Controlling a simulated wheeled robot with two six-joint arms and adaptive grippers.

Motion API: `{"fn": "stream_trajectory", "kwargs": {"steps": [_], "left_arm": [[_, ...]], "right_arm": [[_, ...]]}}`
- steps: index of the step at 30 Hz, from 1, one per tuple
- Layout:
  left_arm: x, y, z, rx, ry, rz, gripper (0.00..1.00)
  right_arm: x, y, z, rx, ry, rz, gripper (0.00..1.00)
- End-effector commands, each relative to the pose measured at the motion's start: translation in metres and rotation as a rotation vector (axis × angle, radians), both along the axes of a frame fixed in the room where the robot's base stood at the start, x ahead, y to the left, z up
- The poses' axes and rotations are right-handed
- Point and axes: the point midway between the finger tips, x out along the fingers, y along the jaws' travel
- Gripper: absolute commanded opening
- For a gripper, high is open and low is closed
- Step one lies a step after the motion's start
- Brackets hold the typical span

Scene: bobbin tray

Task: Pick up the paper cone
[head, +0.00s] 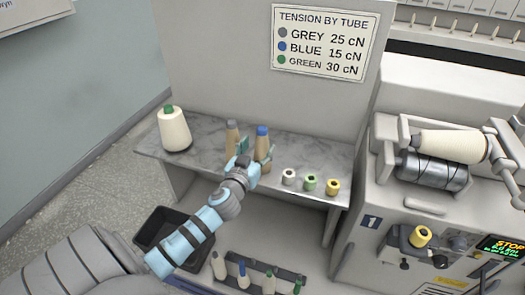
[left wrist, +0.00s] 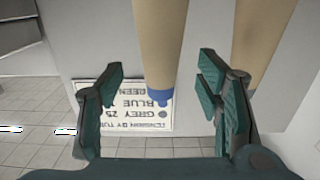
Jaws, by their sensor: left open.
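Two tan paper cones stand upright on the grey marble shelf (head: 207,152). One cone (head: 262,143) has a blue tip, and the other (head: 232,136) has a grey tip. My left gripper (head: 257,158) is open at the blue-tipped cone, in front of its lower part. In the left wrist view, which is upside down, the blue-tipped cone (left wrist: 160,45) lies between the two spread fingers, with a gap on each side. My right gripper is not in view.
A cream cone with a green tip (head: 174,131) stands at the shelf's left. Three small spools, white (head: 289,177), green (head: 310,183) and yellow (head: 333,187), stand to the right. A winding machine (head: 375,222) is at the right; a black bin (head: 150,228) is below.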

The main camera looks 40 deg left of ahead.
Motion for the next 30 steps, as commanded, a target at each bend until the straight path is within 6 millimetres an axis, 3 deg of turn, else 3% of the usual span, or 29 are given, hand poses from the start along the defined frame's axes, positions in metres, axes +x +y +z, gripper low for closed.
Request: {"fn": "stream_trajectory", "kwargs": {"steps": [7, 14, 24, 30], "left_arm": [[0.041, 0.015, 0.002, -0.001, 0.000, 0.002, 0.60], [0.045, 0.016, 0.000, 0.000, 0.001, 0.001, 0.60], [0.045, 0.016, 0.000, 0.000, 0.001, 0.001, 0.08], [0.045, 0.016, 0.000, 0.000, 0.001, 0.000, 0.07]], "right_arm": [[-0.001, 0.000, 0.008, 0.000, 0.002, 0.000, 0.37], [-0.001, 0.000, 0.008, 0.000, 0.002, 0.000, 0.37], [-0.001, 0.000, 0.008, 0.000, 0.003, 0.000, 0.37], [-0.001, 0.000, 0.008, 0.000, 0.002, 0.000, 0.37]]}}
